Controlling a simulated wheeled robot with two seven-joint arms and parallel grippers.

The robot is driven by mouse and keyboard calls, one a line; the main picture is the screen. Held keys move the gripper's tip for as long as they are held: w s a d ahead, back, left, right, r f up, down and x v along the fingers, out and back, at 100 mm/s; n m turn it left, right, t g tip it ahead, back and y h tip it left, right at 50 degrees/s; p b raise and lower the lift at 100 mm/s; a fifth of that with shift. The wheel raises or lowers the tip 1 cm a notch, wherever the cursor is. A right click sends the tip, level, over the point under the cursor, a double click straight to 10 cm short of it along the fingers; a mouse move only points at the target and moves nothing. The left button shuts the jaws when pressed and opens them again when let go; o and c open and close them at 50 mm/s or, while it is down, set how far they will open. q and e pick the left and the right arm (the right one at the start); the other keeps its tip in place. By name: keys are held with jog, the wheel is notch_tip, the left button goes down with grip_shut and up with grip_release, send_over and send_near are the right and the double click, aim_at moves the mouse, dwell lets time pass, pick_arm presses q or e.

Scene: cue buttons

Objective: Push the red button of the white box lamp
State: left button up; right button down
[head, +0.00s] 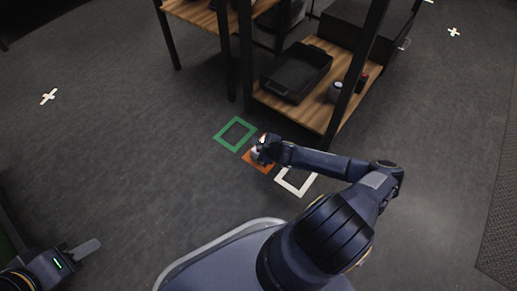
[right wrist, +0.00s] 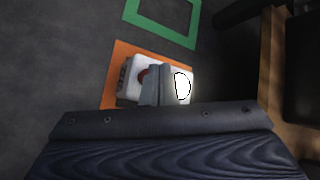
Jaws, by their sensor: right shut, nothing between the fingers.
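The white box lamp (right wrist: 137,90) sits inside the orange floor square; in the head view my right gripper mostly hides it. Its red button (right wrist: 143,76) shows partly in the right wrist view, just left of my fingers. A bright white round lamp part (right wrist: 183,86) shows on the other side of the fingers. My right gripper (right wrist: 160,85) is shut and empty, over the box beside the red button; I cannot tell whether it touches. In the head view the right gripper (head: 262,153) is above the orange square. My left gripper (head: 87,249) is low at the left, away from the lamp; its opening is unclear.
The orange square (head: 262,168) lies between a green square (head: 222,140) and a white square (head: 305,188) on the dark floor. Behind stands a wooden shelf (head: 313,113) with black posts, holding a black tray (head: 297,74). The floor at left is free.

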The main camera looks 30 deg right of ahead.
jog(key=shift+f, duration=0.25)
jog(key=shift+f, duration=0.35)
dwell(0.5)
jog(key=shift+r+p, duration=0.8)
notch_tip(320, 180, up, 6)
jog(key=p, duration=0.5)
dwell(0.4)
